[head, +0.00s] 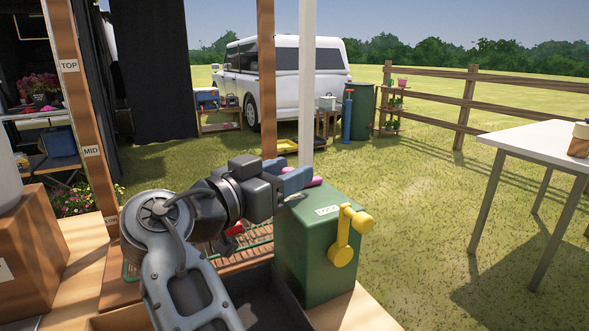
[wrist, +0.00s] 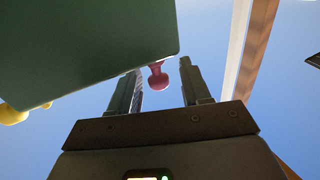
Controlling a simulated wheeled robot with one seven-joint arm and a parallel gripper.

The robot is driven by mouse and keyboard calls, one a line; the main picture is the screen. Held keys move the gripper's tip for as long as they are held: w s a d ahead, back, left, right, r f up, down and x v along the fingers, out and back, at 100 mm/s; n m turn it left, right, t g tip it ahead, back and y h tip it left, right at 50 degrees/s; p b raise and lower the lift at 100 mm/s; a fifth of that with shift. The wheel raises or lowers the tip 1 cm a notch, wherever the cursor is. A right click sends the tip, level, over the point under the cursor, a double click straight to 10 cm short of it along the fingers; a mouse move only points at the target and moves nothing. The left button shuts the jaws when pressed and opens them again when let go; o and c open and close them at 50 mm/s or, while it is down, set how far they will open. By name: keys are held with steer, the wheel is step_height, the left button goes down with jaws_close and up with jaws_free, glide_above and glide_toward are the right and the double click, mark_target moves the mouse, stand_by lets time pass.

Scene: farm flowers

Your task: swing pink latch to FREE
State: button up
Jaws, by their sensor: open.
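A pink latch (head: 315,181) shows only in part at the far top edge of a green box (head: 318,250), behind my gripper (head: 298,178). In the wrist view the round pink latch end (wrist: 158,76) hangs below the edge of the green box (wrist: 90,50), between the two fingers of my gripper (wrist: 160,72). The fingers are open, with a gap to the latch on the right; on the left I cannot tell whether they touch. The rest of the latch and any FREE mark are hidden.
A yellow crank-shaped latch (head: 345,240) is on the near right side of the green box, beside a small white label (head: 327,210). A white post (head: 306,80) and a wooden post (head: 266,80) stand just behind. A white table (head: 545,145) is at right, with open grass between.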

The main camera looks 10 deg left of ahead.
steer(key=shift+v, duration=2.75)
